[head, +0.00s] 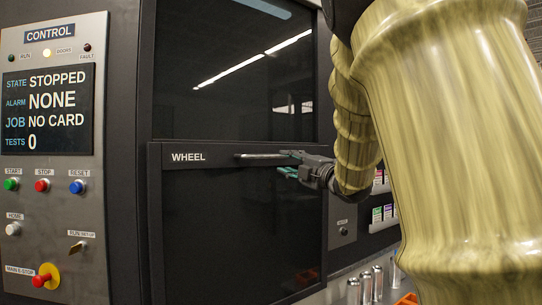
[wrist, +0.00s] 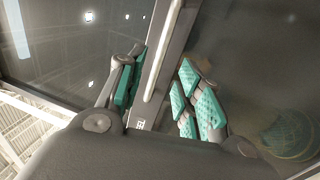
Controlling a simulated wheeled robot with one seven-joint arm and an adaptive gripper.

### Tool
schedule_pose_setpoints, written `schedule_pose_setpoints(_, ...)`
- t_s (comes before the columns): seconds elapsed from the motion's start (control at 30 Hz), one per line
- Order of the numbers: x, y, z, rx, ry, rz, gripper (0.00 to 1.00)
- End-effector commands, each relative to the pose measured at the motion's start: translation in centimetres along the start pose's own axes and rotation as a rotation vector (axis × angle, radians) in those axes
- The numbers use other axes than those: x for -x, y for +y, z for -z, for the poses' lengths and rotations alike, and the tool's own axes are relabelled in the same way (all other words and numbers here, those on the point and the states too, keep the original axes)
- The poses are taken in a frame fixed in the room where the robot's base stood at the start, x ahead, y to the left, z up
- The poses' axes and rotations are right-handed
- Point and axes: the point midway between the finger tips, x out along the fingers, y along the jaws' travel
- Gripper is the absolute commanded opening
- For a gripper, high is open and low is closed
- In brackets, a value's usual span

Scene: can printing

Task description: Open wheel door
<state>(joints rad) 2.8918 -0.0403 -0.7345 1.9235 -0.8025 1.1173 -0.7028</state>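The wheel door (head: 235,230) is a dark glazed panel in a dark frame, marked WHEEL, and looks shut. A light horizontal bar handle (head: 258,156) runs along its top rail. The handle (wrist: 163,50) also shows in the wrist view, as a pale bar running up the middle. My gripper (head: 285,163) is at the right part of the handle. In the wrist view my gripper (wrist: 162,80) is open, with teal finger pads on either side of the bar and gaps to it. I cannot tell how deep the bar sits between the fingers.
A control panel (head: 50,160) at the left reads STOPPED, ALARM NONE, NO CARD. A dark upper window (head: 235,70) is above the door. Several metal cans (head: 367,286) stand at the lower right, near an orange object (head: 407,299). My arm covers much of the right side.

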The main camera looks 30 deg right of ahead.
Motion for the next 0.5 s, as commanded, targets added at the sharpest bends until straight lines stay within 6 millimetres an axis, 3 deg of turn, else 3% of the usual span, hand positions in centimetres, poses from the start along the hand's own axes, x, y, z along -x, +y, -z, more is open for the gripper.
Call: schedule_pose_setpoints(0.5, -7.8, 0.1, 0.0, -0.001, 0.000, 0.003, 0.35)
